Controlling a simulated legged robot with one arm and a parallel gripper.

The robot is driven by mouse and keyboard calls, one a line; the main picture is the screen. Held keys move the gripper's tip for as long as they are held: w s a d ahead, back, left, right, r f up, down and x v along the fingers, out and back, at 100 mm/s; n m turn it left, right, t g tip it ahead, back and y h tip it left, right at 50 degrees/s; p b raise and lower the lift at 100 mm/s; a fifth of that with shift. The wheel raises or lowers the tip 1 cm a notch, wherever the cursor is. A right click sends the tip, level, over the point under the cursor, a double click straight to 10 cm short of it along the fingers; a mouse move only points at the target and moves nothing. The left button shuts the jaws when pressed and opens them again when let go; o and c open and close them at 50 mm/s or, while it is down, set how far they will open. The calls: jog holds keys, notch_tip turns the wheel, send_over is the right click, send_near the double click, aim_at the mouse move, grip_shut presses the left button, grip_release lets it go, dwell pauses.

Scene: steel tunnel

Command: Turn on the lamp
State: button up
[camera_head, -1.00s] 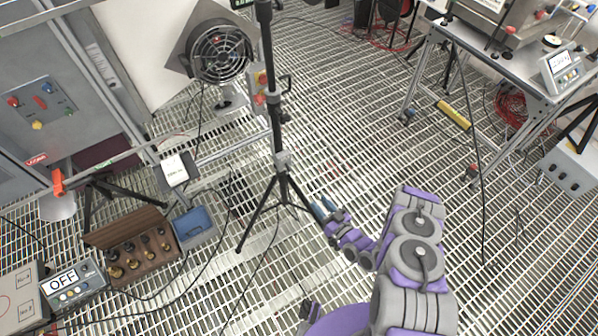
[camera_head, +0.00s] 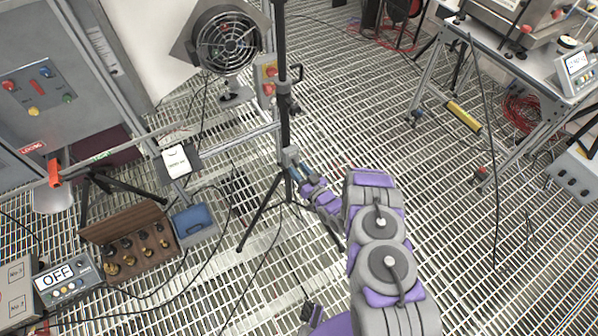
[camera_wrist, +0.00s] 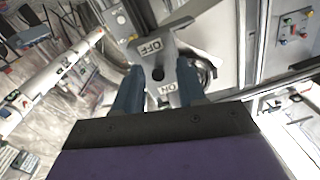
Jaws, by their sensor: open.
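My gripper (camera_head: 299,169) is open beside a black tripod stand (camera_head: 285,110), at a grey fitting (camera_head: 290,156) on its pole. In the wrist view my gripper (camera_wrist: 159,70) has its two blue fingers on either side of a grey switch piece (camera_wrist: 158,60). The piece has an OFF label above and an ON label below, with a dark round spot between them. I cannot tell whether the fingers touch it. The top of the stand is cut off in the head view, and I cannot make out a lamp on it.
A fan (camera_head: 227,42) stands behind the stand. A wooden box (camera_head: 132,243), a blue container (camera_head: 195,222) and a device reading OFF (camera_head: 62,278) lie at lower left. A metal table (camera_head: 500,70) is at upper right. Grated floor is open between, with cables across it.

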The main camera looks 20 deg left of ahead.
jog(key=shift+w+d+r, duration=0.15)
jog(key=shift+d, duration=0.1)
jog(key=shift+c, duration=0.7)
jog(key=shift+a, duration=0.25)
grip_shut()
